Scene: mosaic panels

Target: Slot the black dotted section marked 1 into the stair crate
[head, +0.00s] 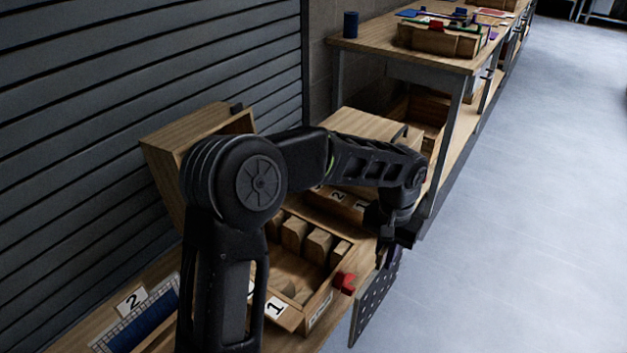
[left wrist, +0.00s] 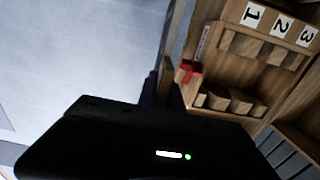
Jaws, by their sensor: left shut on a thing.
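My left gripper (head: 392,250) is shut on the black dotted section (head: 375,305). The section hangs upright below the fingers, its dotted face showing, just right of the wooden crate and over the floor side. In the left wrist view the fingers (left wrist: 163,92) are at the lower middle, and the section (left wrist: 176,35) seems to show edge-on as a thin grey strip. The wooden crate (head: 318,310) holds several blocks and has a red piece (head: 343,282) on its right wall. Its board with labels 1, 2 and 3 (left wrist: 283,26) shows in the left wrist view. My right gripper is out of view.
A blue panel (head: 152,317) lies on the bench at the lower left near a 2 label (head: 131,301). A loose 1 label (head: 275,308) is beside the crate. A slatted wall (head: 120,90) stands behind. Another bench (head: 430,58) with a loaded tray is farther off. The floor (head: 540,180) is clear.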

